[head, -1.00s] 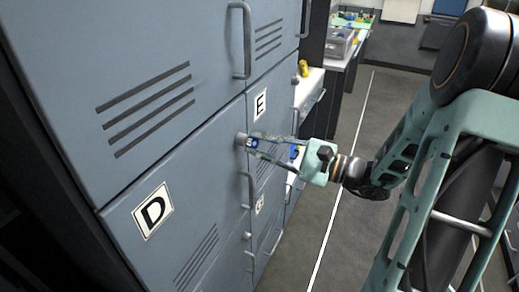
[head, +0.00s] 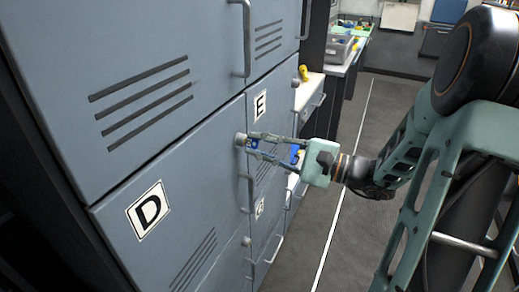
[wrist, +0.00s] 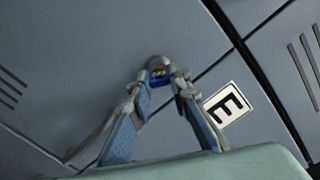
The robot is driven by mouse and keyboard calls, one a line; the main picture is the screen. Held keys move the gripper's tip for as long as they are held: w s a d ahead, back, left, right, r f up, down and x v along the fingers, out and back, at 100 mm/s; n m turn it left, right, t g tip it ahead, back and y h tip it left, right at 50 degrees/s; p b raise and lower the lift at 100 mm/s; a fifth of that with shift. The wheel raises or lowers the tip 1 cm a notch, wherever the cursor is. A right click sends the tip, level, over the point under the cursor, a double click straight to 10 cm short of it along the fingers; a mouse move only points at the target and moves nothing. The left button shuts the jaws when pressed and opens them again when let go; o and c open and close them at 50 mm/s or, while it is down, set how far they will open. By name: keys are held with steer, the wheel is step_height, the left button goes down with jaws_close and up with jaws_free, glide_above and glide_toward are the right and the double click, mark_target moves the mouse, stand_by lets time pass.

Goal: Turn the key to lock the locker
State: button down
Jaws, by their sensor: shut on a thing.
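The grey-blue locker bank fills the left of the head view, with locker door D (head: 120,200) and locker door E (head: 262,88) beside each other. A round lock (head: 240,140) sits on door D near its right edge. My gripper (head: 253,142) is shut on the small blue key (head: 254,146) at this lock. In the wrist view the fingertips meet right in front of the lock (wrist: 158,62), and the key is mostly hidden between them. I cannot tell the key's exact angle.
Metal handles stand out from the doors, one (head: 246,40) above the lock and others below it. A label E (wrist: 228,103) shows close beside my fingers. A counter with a grey bin (head: 340,48) stands behind. The floor (head: 352,130) on the right is clear.

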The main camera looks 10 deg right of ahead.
steer(key=shift+n+b, duration=1.1)
steer(key=shift+b, duration=0.1)
steer(key=shift+f+b, duration=0.1)
steer(key=shift+b, duration=0.45)
steer(key=shift+n+b, duration=1.8)
steer(key=shift+b, duration=0.4)
steer(key=shift+d, duration=0.15)
